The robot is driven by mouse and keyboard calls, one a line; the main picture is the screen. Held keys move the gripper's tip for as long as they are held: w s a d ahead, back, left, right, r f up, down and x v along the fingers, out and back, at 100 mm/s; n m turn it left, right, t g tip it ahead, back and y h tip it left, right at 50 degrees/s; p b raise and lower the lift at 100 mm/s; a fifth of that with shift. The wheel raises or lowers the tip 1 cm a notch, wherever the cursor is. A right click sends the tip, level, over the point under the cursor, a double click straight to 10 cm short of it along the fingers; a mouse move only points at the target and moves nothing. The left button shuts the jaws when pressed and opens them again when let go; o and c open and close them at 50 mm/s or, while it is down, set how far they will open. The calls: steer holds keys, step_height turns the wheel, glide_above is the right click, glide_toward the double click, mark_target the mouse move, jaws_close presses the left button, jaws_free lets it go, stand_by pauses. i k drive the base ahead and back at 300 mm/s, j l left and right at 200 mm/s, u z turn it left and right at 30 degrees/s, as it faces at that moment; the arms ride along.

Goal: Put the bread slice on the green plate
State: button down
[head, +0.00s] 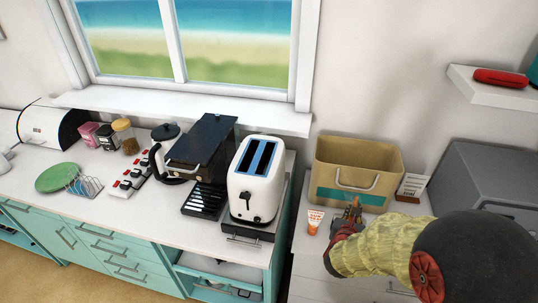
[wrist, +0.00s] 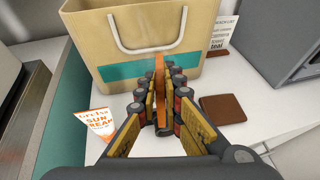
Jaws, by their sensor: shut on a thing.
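My gripper (head: 350,217) is at the right-hand counter, in front of the tan bin. In the wrist view the gripper (wrist: 161,100) is shut on a thin orange-brown slab, seen edge-on, which looks like the bread slice (wrist: 160,72). It stands upright between the fingers; its broad faces are mostly hidden by them. In the head view only a small brown tip of it (head: 354,203) shows. I cannot tell whether it touches the counter. The green plate (head: 53,177) lies far to the left on the long counter, well away from my gripper.
The tan bin (head: 335,180) stands just behind my gripper. A wire rack (head: 88,187) adjoins the plate.

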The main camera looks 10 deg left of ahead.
mark_target(58, 179)
steer(key=k+j+u, duration=0.1)
steer(key=k, duration=1)
steer(key=k+u, duration=0.1)
steer(key=u, duration=1.45)
steer(key=i+u, duration=0.15)
steer(key=u, duration=1.5)
steer(key=i+l+u, duration=0.2)
steer(key=i+l, duration=1)
steer(key=i+l+z, duration=0.1)
steer(key=i+z, duration=0.2)
steer(key=i, duration=0.3)
steer(key=i+z, duration=0.25)
steer(key=i, duration=0.35)
steer(key=z, duration=2.45)
steer(key=i, duration=0.4)
